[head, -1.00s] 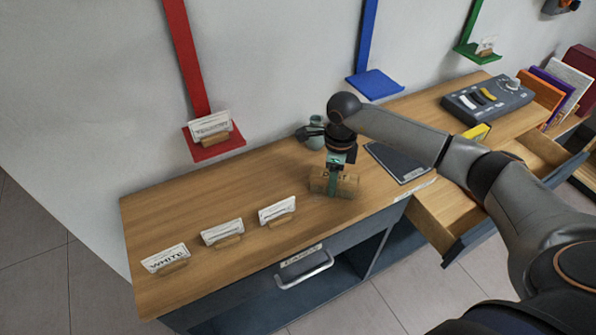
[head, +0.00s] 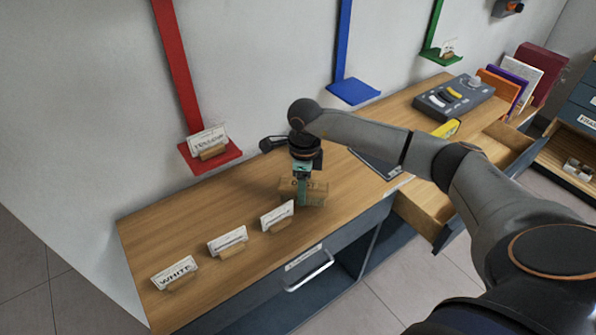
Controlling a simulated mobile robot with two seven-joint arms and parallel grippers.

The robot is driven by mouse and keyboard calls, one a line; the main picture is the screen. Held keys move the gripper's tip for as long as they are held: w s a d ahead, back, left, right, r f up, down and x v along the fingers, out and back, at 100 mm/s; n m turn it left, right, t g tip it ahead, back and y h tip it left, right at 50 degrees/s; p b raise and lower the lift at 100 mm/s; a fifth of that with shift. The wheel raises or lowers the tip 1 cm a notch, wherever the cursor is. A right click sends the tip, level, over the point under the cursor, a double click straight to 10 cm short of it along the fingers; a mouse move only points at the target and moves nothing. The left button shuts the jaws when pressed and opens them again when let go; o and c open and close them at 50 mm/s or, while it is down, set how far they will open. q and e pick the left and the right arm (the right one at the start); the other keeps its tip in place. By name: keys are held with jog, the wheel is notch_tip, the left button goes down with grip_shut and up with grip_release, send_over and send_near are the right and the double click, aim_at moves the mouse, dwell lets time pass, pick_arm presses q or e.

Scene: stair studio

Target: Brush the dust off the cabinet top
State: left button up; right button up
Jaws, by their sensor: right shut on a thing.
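The wooden cabinet top (head: 215,205) runs diagonally across the middle of the head view. No dust can be made out at this size. My left gripper is not in view.
Three cards in wooden holders stand along the front: a WHITE card (head: 174,270), a middle card (head: 228,239) and a right card (head: 277,213). A red wall shelf (head: 228,157) holds another card. A drawer (head: 420,212) stands open at right. The back left top is clear.

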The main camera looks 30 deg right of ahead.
jog(key=shift+s+d+r+p, duration=0.15)
jog(key=shift+r+p, duration=0.35)
jog(key=shift+r, duration=0.35)
jog(key=shift+r+p, duration=1.25)
jog(key=shift+r, duration=0.75)
jog(key=shift+f, duration=0.1)
